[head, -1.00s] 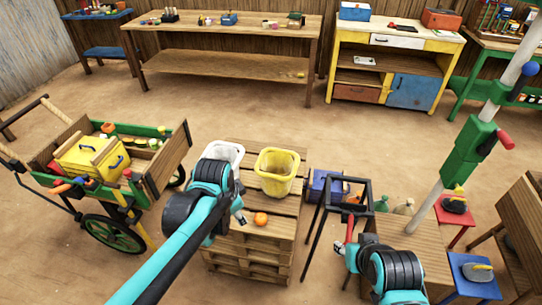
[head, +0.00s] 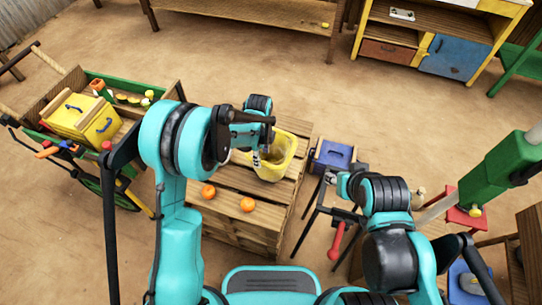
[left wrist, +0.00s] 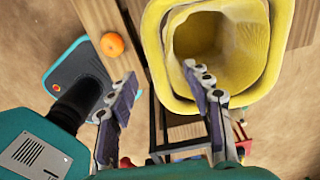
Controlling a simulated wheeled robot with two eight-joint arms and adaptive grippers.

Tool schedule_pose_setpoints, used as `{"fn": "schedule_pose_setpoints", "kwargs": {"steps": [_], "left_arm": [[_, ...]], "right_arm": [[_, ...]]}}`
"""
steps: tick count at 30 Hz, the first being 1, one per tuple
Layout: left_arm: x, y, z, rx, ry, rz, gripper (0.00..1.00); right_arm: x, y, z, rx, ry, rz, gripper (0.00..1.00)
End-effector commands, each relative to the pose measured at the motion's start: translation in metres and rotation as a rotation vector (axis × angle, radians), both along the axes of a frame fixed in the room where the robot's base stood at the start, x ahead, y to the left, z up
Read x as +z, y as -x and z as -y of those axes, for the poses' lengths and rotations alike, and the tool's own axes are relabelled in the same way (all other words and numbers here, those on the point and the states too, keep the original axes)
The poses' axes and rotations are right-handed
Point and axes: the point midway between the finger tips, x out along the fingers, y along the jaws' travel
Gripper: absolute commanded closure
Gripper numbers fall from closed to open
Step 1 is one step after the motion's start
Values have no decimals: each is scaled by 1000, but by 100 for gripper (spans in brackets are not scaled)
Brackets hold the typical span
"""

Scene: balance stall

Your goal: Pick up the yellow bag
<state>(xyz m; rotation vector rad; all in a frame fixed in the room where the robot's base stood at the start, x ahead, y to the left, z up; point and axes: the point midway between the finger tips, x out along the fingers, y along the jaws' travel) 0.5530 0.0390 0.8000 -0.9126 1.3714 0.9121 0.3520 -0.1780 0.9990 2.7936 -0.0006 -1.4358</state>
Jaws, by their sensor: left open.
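The yellow bag (head: 270,165), open at the top, stands on a wooden pallet stack (head: 215,210). My left gripper (head: 257,158) is open and empty at the bag's left side. In the left wrist view, the bag (left wrist: 158,50) shows its wide mouth and hollow inside. The fingers of my left gripper (left wrist: 162,82) are spread apart, and the right-hand finger overlaps the bag's rim. I cannot tell whether it touches. My right arm stands to the right of the pallets; its fingers are not clear.
Two oranges (head: 208,191) (head: 247,204) lie on the pallet top in front of the bag. A dark stand and a blue box (head: 333,154) are close on the right. A cart (head: 68,120) with a yellow box stands left. Bare ground lies behind the pallets.

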Motion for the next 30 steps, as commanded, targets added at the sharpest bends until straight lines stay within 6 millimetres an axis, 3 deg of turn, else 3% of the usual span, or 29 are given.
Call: {"fn": "schedule_pose_setpoints", "kwargs": {"steps": [9, 17, 23, 30], "left_arm": [[-46, 3, 2, 2, 0, 1, 50], [-49, 3, 2, 2, 0, 1, 50], [-49, 3, 2, 2, 0, 1, 97], [-49, 3, 2, 2, 0, 1, 100]], "right_arm": [[-25, 0, 0, 0, 0, 0, 60], [-25, 0, 0, 0, 0, 0, 60], [-24, 0, 0, 0, 0, 0, 60], [-25, 0, 0, 0, 0, 0, 60]]}}
